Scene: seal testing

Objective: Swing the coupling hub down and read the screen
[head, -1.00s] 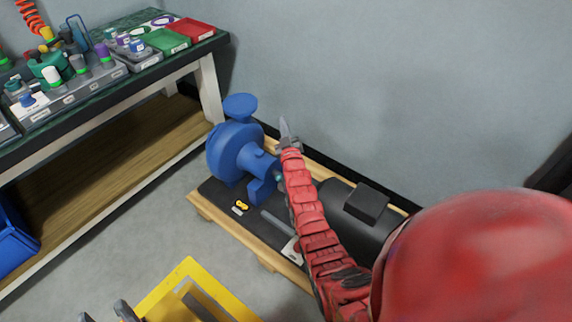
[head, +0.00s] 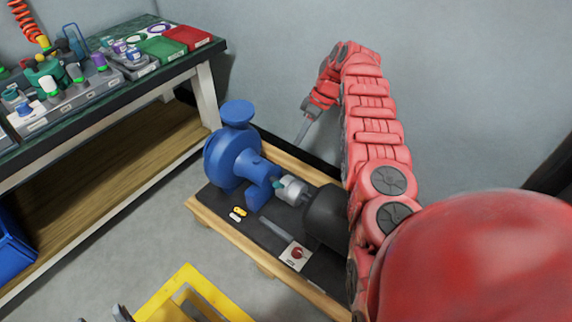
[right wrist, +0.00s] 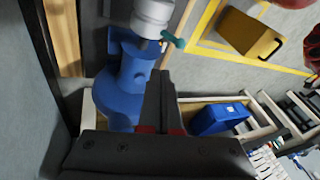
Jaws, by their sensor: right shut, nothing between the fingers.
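The silver coupling hub (head: 292,191) sits between the blue pump (head: 234,158) and the black motor (head: 324,216). A small teal part (head: 279,183) is at its pump side. In the right wrist view the hub (right wrist: 152,14) is at the top, with a teal lever (right wrist: 173,40) beside it. My right gripper (head: 303,133) is shut and empty, pointing down behind the hub and apart from it; its closed fingers (right wrist: 158,98) fill the middle of the wrist view. Two grey tips of my left gripper (head: 101,316) show apart at the bottom edge. I cannot make out a screen.
The pump base has a wooden frame (head: 228,232). A white plate with a red round piece (head: 297,254) and a grey bar (head: 276,231) lie on it. A crowded workbench (head: 140,85) is at left. A yellow frame (head: 180,282) is on the floor in front.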

